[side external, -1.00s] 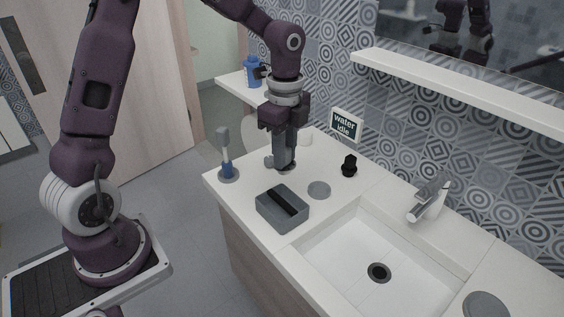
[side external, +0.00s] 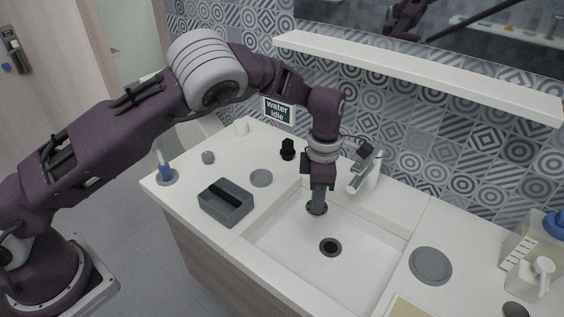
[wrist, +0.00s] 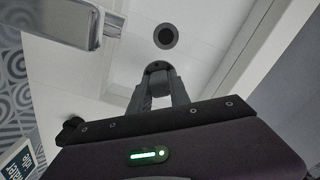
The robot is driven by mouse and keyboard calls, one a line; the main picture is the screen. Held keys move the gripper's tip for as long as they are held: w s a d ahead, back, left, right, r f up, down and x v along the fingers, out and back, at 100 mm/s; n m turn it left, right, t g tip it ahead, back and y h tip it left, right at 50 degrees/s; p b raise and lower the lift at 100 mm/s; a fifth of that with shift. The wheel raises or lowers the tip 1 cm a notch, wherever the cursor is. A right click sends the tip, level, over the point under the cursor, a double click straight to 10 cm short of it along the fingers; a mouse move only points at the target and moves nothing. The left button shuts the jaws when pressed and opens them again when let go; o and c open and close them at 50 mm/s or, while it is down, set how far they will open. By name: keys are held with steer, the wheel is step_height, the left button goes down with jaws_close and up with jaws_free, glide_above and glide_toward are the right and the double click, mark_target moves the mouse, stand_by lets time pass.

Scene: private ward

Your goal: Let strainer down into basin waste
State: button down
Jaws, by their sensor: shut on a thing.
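My gripper (side external: 317,203) is over the white basin (side external: 290,230), shut on the strainer (side external: 316,210), a small dark grey round piece at its fingertips. In the wrist view the fingertips (wrist: 158,80) close on the strainer (wrist: 157,67), and the fingers hide part of it. The basin waste (side external: 330,247) is a dark round hole with a grey ring in the basin floor. It also shows in the wrist view (wrist: 165,36), beyond the fingertips. The strainer is held above the basin floor, apart from the waste and toward the tap side.
The tap (side external: 365,170) stands close right of my gripper. A grey open box (side external: 227,208), a black knob-like piece (side external: 288,150), a grey disc (side external: 261,178) and a toothbrush holder (side external: 166,177) are on the left counter. A larger grey disc (side external: 431,265) lies right. A shelf (side external: 400,70) runs above.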

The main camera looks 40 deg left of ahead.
steer(key=d+f+n, duration=0.3)
steer(key=d+n, duration=0.2)
steer(key=shift+w, duration=0.15)
steer(key=shift+d+f, duration=0.1)
steer(key=shift+f, duration=2.8)
steer(key=shift+f, duration=0.9)
steer(key=shift+f, duration=0.55)
steer(key=c, duration=1.1)
jaws_free()
steer(key=shift+c, duration=0.2)
step_height(320, 180, up, 11)
steer(key=shift+r, duration=0.1)
